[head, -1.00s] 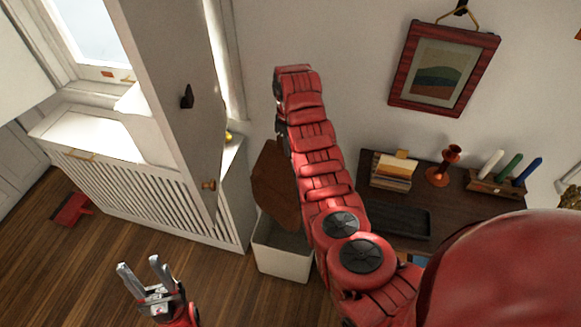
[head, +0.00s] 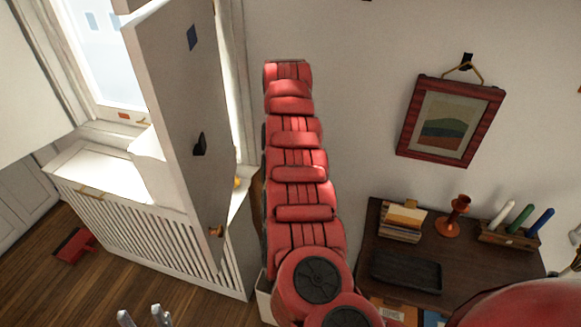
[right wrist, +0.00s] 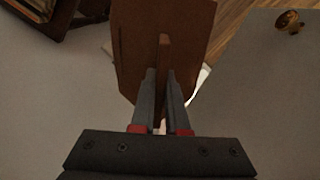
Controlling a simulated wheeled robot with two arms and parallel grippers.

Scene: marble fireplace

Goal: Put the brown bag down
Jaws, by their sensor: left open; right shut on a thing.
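The brown bag (right wrist: 195,35) hangs from my right gripper (right wrist: 162,75), whose two fingers are shut on its strap-like upper part in the right wrist view. In the head view my own red right arm hides the right gripper and nearly all of the bag; only a thin brown sliver (head: 257,188) shows at the arm's left edge. I cannot tell whether the bag touches anything below. My left gripper (head: 143,318) is open and empty at the bottom edge of the head view, over the wooden floor.
A white bin (head: 264,303) stands on the floor, partly behind my right arm. A slatted white radiator cover (head: 150,235) and an open white shutter panel (head: 180,110) are at left. A dark table (head: 465,260) with books, candles and a tray is at right.

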